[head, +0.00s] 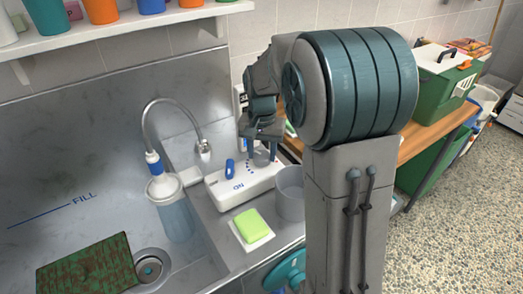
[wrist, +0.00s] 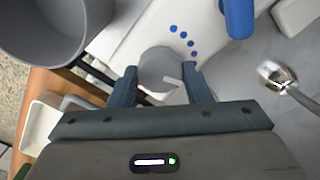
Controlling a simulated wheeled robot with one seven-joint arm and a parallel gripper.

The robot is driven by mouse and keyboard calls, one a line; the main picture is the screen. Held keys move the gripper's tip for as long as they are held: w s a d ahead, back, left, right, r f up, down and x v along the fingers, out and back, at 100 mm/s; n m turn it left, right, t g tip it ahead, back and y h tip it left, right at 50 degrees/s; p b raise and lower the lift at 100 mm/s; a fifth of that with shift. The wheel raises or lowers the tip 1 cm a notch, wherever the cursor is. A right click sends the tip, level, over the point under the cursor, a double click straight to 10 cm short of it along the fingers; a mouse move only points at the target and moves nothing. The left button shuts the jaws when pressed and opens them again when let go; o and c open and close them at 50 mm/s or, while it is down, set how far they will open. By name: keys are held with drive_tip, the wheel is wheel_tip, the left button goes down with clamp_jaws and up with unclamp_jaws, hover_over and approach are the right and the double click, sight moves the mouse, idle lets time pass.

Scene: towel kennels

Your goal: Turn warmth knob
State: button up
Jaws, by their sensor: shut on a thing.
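The warmth knob is a round grey dial (wrist: 160,70) with a pale pointer, on a white control box (head: 235,186). In the head view the knob (head: 262,157) is partly hidden by my fingers. Blue dots of growing size curve beside it on the box. My gripper (wrist: 161,84) is shut on the knob, with one finger on each side of it. In the head view my gripper (head: 261,150) reaches down to the right end of the box. A blue lever (head: 230,168) stands on the box near the word ON.
A grey cup (head: 290,193) stands close beside the box. A green sponge (head: 252,226) lies on a white dish in front. A hose with a shower head (head: 204,147) and a bottle (head: 175,205) are to the left. A green carrier (head: 440,85) stands on the wooden counter behind.

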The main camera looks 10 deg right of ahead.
sight(262, 155)
idle(0.3)
drive_tip(key=o, duration=1)
wheel_tip(262, 155, up, 14)
drive_tip(key=s+f+n+t, duration=0.1)
drive_tip(key=s+f, duration=0.4)
drive_tip(key=s, duration=0.5)
drive_tip(key=s+f+n+t, duration=0.1)
drive_tip(key=s+f+n, duration=0.3)
drive_tip(key=s, duration=0.6)
drive_tip(key=shift+s+f+t, duration=0.4)
drive_tip(key=shift+f, duration=0.15)
